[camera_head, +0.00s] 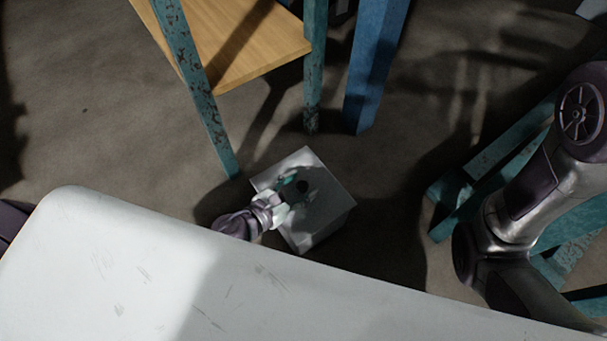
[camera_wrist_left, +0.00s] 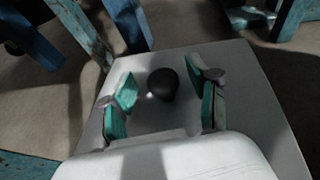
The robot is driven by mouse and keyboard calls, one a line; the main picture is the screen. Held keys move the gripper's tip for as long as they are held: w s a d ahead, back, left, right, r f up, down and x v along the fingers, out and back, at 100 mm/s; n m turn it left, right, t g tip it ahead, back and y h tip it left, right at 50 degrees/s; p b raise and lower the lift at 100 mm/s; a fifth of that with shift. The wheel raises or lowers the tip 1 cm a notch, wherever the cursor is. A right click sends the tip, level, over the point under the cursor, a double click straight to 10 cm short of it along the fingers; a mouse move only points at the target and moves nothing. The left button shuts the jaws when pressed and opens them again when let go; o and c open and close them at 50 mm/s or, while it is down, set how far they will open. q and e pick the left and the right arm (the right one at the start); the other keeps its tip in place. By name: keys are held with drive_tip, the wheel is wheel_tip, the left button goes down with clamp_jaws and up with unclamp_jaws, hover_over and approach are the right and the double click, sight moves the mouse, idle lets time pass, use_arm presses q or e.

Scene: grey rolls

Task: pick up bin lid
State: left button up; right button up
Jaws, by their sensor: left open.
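The bin lid (camera_head: 324,180) is a flat pale square on top of a pale bin (camera_head: 318,231) that stands on the floor. A dark round knob (camera_head: 302,187) sits at the middle of the lid. My left gripper (camera_head: 288,190) is over the lid, beside the knob. In the left wrist view the lid (camera_wrist_left: 235,70) fills the middle, and the knob (camera_wrist_left: 163,84) shows between the two teal fingers of my left gripper (camera_wrist_left: 162,95). The fingers are apart, one on each side of the knob, with gaps to it. My right gripper does not show.
A large white surface (camera_head: 130,270) covers the near side. A wooden shelf (camera_head: 240,45) with worn teal legs stands behind the bin, and a blue post (camera_head: 372,70) is right of it.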

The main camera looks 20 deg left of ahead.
use_arm(q)
drive_tip(key=shift+w+d, duration=0.2)
drive_tip(key=shift+w, duration=0.05)
drive_tip(key=shift+s, duration=0.1)
drive_tip(key=shift+c, duration=0.3)
clamp_jaws()
drive_tip(key=shift+r, duration=0.1)
